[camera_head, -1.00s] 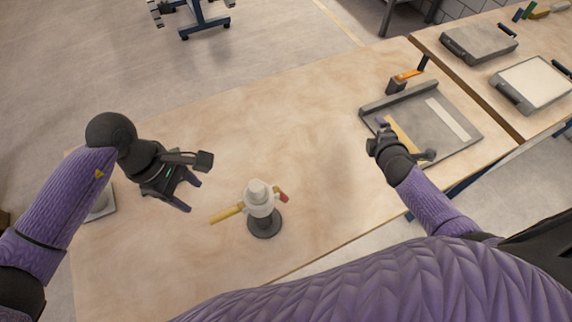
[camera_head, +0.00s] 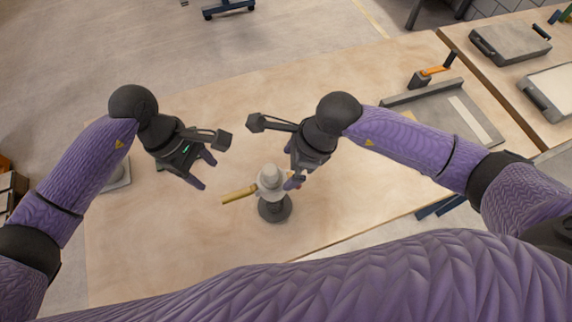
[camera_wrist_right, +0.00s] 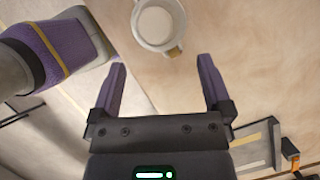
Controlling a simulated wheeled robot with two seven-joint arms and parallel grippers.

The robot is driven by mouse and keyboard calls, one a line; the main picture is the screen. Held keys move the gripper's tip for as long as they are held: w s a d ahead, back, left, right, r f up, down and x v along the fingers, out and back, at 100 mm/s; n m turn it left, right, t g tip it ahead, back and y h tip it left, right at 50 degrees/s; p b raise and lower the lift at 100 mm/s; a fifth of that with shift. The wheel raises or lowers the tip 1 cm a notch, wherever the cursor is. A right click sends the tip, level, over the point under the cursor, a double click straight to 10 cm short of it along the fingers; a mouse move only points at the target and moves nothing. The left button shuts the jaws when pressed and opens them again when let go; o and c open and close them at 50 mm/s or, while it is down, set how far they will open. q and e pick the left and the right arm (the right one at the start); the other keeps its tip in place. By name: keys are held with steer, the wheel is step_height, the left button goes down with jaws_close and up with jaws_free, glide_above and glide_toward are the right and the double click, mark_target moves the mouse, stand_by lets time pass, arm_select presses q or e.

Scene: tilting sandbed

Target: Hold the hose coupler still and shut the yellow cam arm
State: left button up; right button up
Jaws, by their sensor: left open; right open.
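The pale hose coupler (camera_head: 270,180) stands upright on a dark round base (camera_head: 275,209) near the table's front edge. The yellow cam arm (camera_head: 239,194) sticks out from its left side. My right gripper (camera_head: 293,170) is open close by the coupler's right side and hides the red-tipped part there. In the right wrist view, the coupler's round top (camera_wrist_right: 158,24) lies just beyond and between the open fingers (camera_wrist_right: 160,62); I cannot tell whether they touch it. My left gripper (camera_head: 204,171) is open and empty, up and left of the cam arm.
A grey tray (camera_head: 490,137) lies at the right of the wooden table, with an orange-handled block (camera_head: 420,80) behind it. Bare tabletop (camera_head: 240,110) lies behind the coupler. A pale item (camera_head: 120,178) sits at the left edge, partly behind my left arm.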

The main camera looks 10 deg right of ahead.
mark_target(279, 176)
steer(key=x, duration=0.6)
steer(key=shift+a, duration=0.1)
jaws_close()
arm_select(q)
steer(key=c, duration=0.5)
steer(key=shift+f, duration=0.1)
steer(key=shift+c, duration=1)
steer(key=s+d+n+h, duration=0.1)
steer(key=n, duration=0.2)
steer(key=s+f+n+h, duration=0.1)
steer(key=n, duration=0.2)
steer(key=s+d+n+t+h, duration=0.1)
steer(key=s+n, duration=0.1)
steer(key=n, duration=0.2)
steer(key=shift+s+d+f+h, duration=0.1)
steer(key=shift+d+f+h, duration=0.25)
steer(key=shift+h, duration=0.05)
jaws_close()
steer(key=s+a+r+n+t, duration=0.1)
steer(key=s+a+n+t, duration=0.2)
steer(key=n, duration=1.2)
steer(key=s+a+r+n+t+h, duration=0.1)
steer(key=s+a+r+n+t, duration=0.1)
steer(key=n, duration=1.4)
steer(key=shift+s+a+r+t, duration=0.15)
steer(key=shift+s+a+t, duration=0.75)
steer(key=shift+t, duration=0.3)
